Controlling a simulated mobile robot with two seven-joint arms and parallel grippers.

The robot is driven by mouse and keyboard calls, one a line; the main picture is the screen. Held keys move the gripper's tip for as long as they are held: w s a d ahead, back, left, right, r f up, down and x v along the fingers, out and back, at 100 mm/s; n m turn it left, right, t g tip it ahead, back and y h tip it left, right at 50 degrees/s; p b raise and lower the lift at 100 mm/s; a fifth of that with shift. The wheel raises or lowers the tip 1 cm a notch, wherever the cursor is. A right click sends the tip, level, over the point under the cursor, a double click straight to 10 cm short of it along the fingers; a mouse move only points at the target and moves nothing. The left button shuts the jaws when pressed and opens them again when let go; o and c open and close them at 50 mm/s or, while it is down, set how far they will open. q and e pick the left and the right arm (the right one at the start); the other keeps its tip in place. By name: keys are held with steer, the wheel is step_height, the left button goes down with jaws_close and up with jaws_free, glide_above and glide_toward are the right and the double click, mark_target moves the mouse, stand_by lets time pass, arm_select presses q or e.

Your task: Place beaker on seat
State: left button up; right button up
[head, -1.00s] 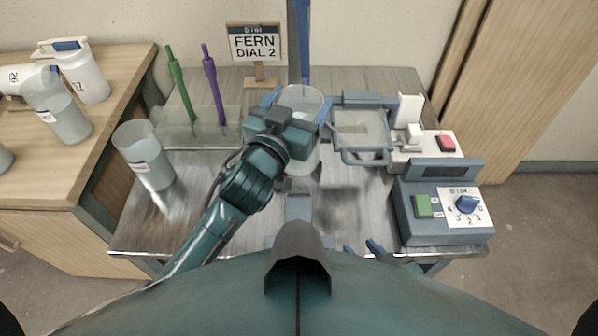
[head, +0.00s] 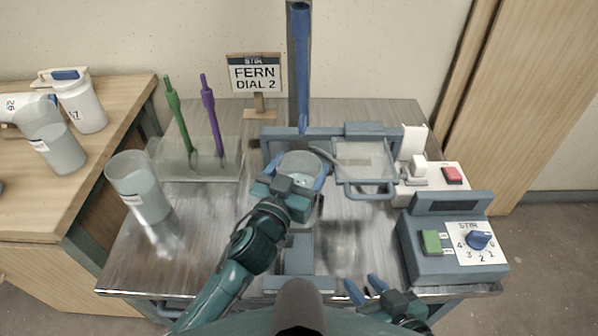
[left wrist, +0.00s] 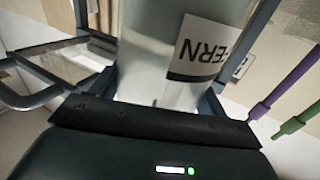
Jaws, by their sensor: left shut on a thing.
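My left gripper (head: 298,190) is shut around a clear beaker (head: 301,165), which it holds near the middle of the bench. In the left wrist view the beaker (left wrist: 165,60) stands between the fingers and bears a label reading FERN. A stirrer stand with a tall column and a blue rod (head: 301,70) rises behind the beaker. A grey-blue plate (head: 298,255) lies in front of the beaker; I cannot tell whether it is the seat. The arm and beaker hide what is directly beneath. My right gripper (head: 366,288) is open and empty at the front edge.
A framed clear guard (head: 363,162) is right of the beaker, beside a white unit with a red button (head: 452,175). The STIR control box (head: 452,245) stands front right. Another beaker (head: 140,188), green and purple rods (head: 211,115) and the FERN DIAL 2 sign (head: 254,74) stand left.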

stand_by(0.3)
arm_select(q)
steer(key=o, duration=2.1)
steer(key=shift+f, duration=0.15)
steer(key=shift+c, duration=0.2)
